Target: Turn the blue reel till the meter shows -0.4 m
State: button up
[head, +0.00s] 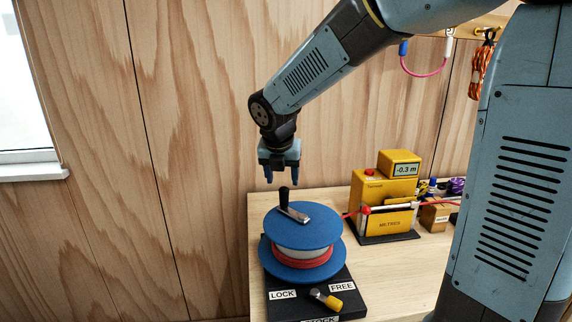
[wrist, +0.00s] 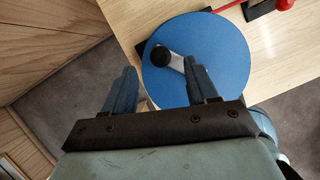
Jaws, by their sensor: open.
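The blue reel (head: 318,226) sits on a black base at the left end of the table, with red cord wound between its discs. Its crank has a black upright knob (head: 284,196) on a metal arm. In the wrist view the reel (wrist: 215,55) and the knob (wrist: 160,61) show ahead of the fingers. The yellow meter (head: 385,190) reads -0.3 m. My gripper (head: 282,180) is open and empty, just above the knob and apart from it. In the wrist view its fingers (wrist: 158,88) point towards the knob.
The base carries LOCK and FREE labels and a yellow-tipped lever (head: 327,299) lying towards FREE. A red cord runs by the meter. Small gear (head: 435,214) lies at the table's right. Coiled ropes (head: 483,68) hang on the wall. The space left of the table is clear.

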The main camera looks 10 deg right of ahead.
aim_at(284, 188)
jog(key=x, duration=0.7)
jog(key=shift+w+d+f, duration=0.1)
jog(key=shift+w+f, duration=0.05)
jog(key=shift+f, duration=0.1)
jog(key=c, duration=1)
jog(key=shift+s+a+f, duration=0.1)
jog(key=shift+s+a, duration=0.85)
jog(key=shift+s, duration=0.25)
jog(key=shift+c, duration=0.2)
